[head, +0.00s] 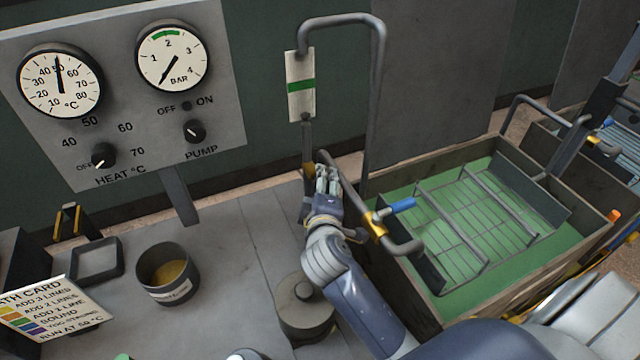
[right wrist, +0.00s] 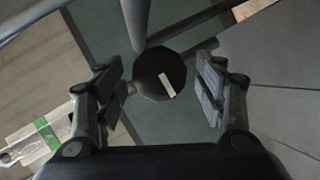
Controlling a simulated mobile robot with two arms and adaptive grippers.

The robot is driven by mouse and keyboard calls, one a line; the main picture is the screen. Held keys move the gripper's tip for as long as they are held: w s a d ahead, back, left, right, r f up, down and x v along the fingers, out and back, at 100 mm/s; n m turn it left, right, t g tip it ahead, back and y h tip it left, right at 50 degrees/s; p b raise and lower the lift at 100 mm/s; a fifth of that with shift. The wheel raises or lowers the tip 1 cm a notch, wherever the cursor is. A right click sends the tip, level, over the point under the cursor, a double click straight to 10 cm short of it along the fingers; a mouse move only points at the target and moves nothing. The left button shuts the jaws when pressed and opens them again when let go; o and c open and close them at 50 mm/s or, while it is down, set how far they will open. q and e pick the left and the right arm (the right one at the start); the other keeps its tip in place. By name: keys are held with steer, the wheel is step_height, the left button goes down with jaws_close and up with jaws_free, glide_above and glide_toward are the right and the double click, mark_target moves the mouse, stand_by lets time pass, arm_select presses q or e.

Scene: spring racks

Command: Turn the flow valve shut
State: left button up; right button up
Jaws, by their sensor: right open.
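The dark round valve knob (right wrist: 158,76) with a white mark faces the right wrist camera. The mark lies diagonally in that view. My right gripper (right wrist: 160,92) is open, with one finger on each side of the knob and visible gaps to both. In the head view my right gripper (head: 325,178) is at the pipe below the white flow tube (head: 300,85) with a green band; the gripper hides the knob there. Whether the fingertips reach past the knob's face is unclear. My left gripper is not in view.
A blue-handled lever (head: 402,205) sits on the lower pipe beside my right arm. A green-lined tank (head: 400,195) with a wire rack stands at right. The gauge panel (head: 215,120) is at left. A cup (head: 167,285) and a lidded round pot (head: 304,312) stand on the bench.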

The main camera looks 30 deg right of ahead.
steer(key=shift+w+d+f, duration=0.25)
steer(key=shift+w+d, duration=0.05)
steer(key=shift+w, duration=0.3)
steer(key=c, duration=1.1)
steer(key=shift+o, duration=0.2)
steer(key=shift+r+p, duration=0.2)
steer(key=shift+p, duration=0.35)
steer(key=shift+s+r+m+y+p, duration=0.1)
steer(key=shift+m+y+p, duration=0.45)
steer(key=shift+p, duration=0.5)
steer(key=shift+f+m+y+p, duration=0.25)
steer(key=shift+m+p, duration=0.1)
steer(key=shift+p, duration=0.05)
steer(key=o, duration=1.1)
steer(key=shift+c, duration=0.2)
